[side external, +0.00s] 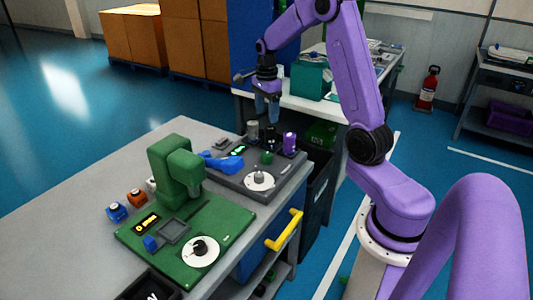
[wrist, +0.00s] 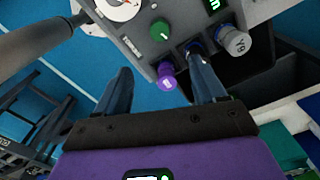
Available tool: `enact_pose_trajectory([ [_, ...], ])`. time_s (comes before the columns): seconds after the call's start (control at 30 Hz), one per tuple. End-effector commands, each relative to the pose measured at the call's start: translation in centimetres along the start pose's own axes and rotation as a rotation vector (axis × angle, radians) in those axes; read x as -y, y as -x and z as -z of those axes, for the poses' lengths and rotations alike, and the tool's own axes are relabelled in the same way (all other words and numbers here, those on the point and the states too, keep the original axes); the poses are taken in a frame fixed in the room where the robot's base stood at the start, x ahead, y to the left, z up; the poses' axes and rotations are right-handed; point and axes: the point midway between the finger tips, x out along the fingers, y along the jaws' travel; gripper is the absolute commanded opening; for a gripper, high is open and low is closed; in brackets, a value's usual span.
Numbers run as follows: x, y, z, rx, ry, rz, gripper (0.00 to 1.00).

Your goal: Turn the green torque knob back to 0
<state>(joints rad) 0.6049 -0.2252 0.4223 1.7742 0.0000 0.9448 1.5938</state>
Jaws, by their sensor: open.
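The green knob (side external: 267,157) sits on the dark grey station at the far end of the table, behind a white dial. In the wrist view the green knob (wrist: 160,30) shows a pale pointer line on its top, and its scale is too small to read. My gripper (side external: 267,106) is in the air above the back of that station, pointing down. In the wrist view my gripper (wrist: 160,60) has its two fingers apart with nothing between them touching. The knob lies beyond the fingertips, clear of both fingers.
A purple cylinder (side external: 289,143), a black cylinder (side external: 270,137) and a grey cylinder (side external: 252,131) stand at the station's back edge near the knob. A white dial (side external: 259,178) and a blue lever (side external: 225,163) are in front. A green press (side external: 175,175) stands nearer on the table.

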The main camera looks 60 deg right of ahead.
Motion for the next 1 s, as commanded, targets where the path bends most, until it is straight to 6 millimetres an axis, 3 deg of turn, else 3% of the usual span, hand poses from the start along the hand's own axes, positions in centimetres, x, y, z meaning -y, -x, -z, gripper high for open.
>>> enact_pose_trajectory([
  [0.7,-0.2,-12.9,-0.1,-0.001,0.005,-0.005,0.70],
  [1.0,-0.1,-16.1,-0.1,0.000,0.004,-0.001,0.70],
])
